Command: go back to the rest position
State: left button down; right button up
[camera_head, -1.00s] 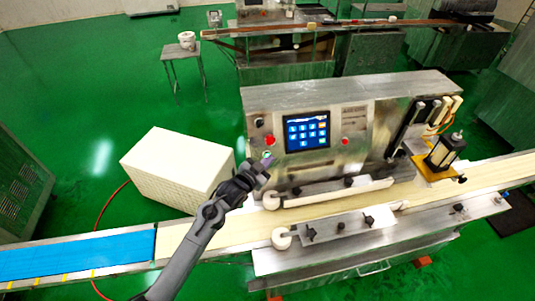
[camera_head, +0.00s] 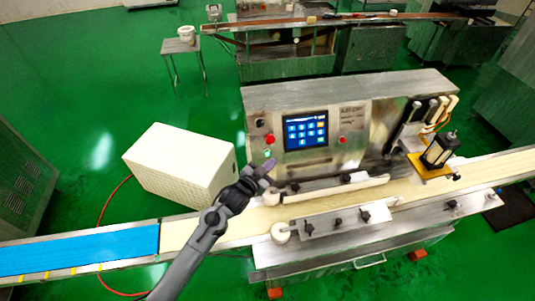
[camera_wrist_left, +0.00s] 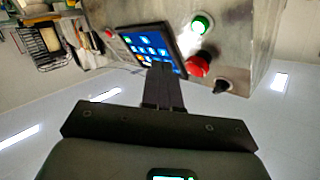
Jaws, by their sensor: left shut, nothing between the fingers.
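My left gripper (camera_head: 267,166) is shut and empty. It hovers in front of the left part of the encrusting machine's front panel (camera_head: 372,123), below the red button and apart from the panel as far as I can tell. In the left wrist view the closed fingers (camera_wrist_left: 162,72) point toward the panel, with the blue touchscreen (camera_wrist_left: 152,44), the red button (camera_wrist_left: 197,66) and a lit green button (camera_wrist_left: 201,24) beyond them. The touchscreen also shows in the head view (camera_head: 306,130). My right gripper is not in view.
A conveyor (camera_head: 185,232) with a blue belt section (camera_head: 80,250) runs under my left arm. A white box (camera_head: 180,168) stands behind the belt. Guide rails and a roller (camera_head: 281,232) lie to the right of the arm. Green floor (camera_head: 90,100) is open at the left.

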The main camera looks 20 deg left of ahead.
pick_arm(q)
jog(key=s+d+f+n+g, duration=0.1)
jog(key=s+f+g, duration=0.1)
jog(key=s+f, duration=0.65)
jog(key=s+f+g, duration=0.2)
jog(key=s+f, duration=0.4)
jog(key=s, duration=0.5)
jog(key=s+a+r+n+g+y, duration=0.15)
jog(key=s+r+g, duration=0.3)
jog(key=s, duration=0.55)
jog(key=s+a+r+n+g+y, duration=0.1)
jog(key=s+r+n+g+y, duration=0.3)
jog(key=s, duration=0.6)
notch_tip(320, 180, up, 13)
jog(key=m+h+p, duration=0.2)
jog(key=p, duration=1)
jog(key=shift+s+p, duration=0.25)
jog(key=shift+p, duration=0.05)
jog(key=shift+a+m+t, duration=0.2)
jog(key=shift+m+t, duration=0.05)
